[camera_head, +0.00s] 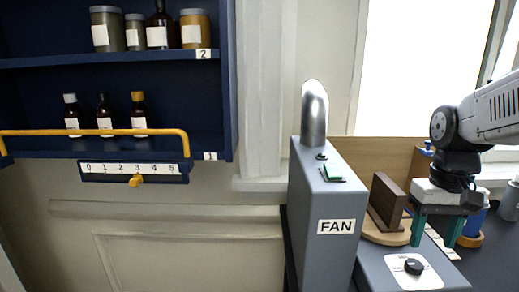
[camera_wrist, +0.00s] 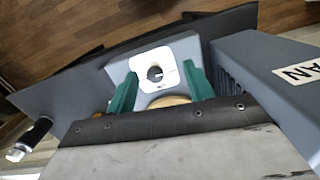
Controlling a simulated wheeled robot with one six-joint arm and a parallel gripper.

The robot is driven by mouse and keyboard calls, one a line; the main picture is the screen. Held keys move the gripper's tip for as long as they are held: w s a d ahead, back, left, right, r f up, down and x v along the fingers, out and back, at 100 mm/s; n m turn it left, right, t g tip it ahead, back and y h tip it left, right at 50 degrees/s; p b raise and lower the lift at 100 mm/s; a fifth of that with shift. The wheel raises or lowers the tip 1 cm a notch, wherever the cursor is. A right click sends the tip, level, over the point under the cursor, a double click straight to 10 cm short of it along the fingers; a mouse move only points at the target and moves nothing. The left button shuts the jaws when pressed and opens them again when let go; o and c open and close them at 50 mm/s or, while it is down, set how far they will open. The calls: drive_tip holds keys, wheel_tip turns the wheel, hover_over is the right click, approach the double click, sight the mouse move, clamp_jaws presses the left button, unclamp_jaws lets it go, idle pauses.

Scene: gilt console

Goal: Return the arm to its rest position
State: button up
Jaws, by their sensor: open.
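My gripper (camera_head: 435,232) hangs from the arm at the right of the head view, with its two green fingers apart and nothing between them. It is above the grey bench unit that has a black knob (camera_head: 413,266) on a white plate. In the wrist view the green fingers of my gripper (camera_wrist: 162,90) are spread, and the knob (camera_wrist: 154,73) shows beyond and between them. My arm reaches in from the right edge of the head view.
A tall grey FAN box (camera_head: 327,215) with a metal pipe stands left of my gripper. A dark brown block (camera_head: 388,201) on a round wooden base is close by. A blue shelf (camera_head: 110,62) with bottles and jars and a yellow rail (camera_head: 95,132) is at left.

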drive_tip(key=s+a+t, duration=0.1)
drive_tip(key=s+a, duration=0.2)
drive_tip(key=s, duration=0.4)
drive_tip(key=s+a+n+t, duration=0.1)
drive_tip(key=s+a, duration=0.2)
drive_tip(key=s, duration=0.4)
drive_tip(key=shift+a+r, duration=0.35)
drive_tip(key=shift+r, duration=0.05)
